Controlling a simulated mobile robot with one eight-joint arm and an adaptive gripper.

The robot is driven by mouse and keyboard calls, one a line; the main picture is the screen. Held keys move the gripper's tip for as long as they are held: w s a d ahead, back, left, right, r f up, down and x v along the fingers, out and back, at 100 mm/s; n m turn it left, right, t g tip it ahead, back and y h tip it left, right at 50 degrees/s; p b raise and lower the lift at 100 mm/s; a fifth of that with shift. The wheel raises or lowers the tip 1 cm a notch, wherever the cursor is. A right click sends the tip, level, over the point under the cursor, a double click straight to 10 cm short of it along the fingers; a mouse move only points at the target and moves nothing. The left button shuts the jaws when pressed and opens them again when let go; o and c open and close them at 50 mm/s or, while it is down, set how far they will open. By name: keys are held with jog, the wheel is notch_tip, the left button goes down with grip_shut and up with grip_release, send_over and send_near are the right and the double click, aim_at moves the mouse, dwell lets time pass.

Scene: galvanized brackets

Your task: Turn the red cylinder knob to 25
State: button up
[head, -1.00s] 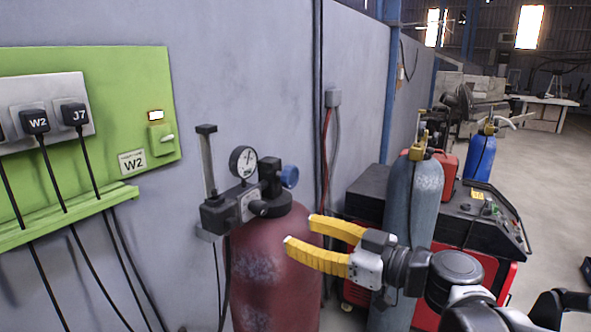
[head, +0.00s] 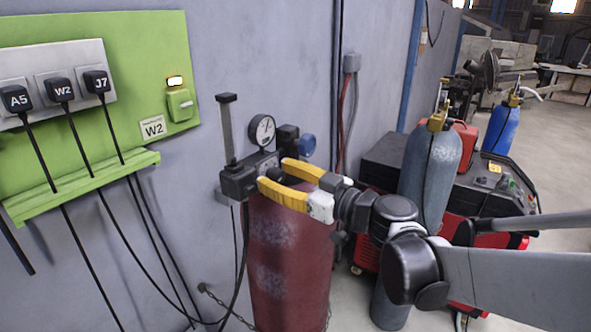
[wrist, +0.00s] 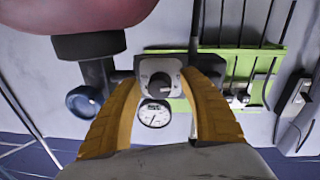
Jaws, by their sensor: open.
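The red cylinder (head: 290,265) stands against the wall, with a dark valve block and a round gauge (head: 262,130) on top. A small dark knob (head: 276,175) on a grey plate faces my gripper. My gripper (head: 273,173) is open, its two yellow fingers pointing at the block on either side of this knob. In the wrist view the knob (wrist: 160,80) sits between the fingertips (wrist: 160,78), with a gap visible on both sides. The gauge (wrist: 154,114) shows close to the knob there. The knob's scale is too small to read.
A blue knob (head: 308,145) sits right of the gauge and also shows in the wrist view (wrist: 84,101). A green panel (head: 150,80) with plugs and hanging cables is left. Grey (head: 430,170) and blue (head: 502,127) cylinders stand right, near a red-black machine.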

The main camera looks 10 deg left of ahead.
grip_shut()
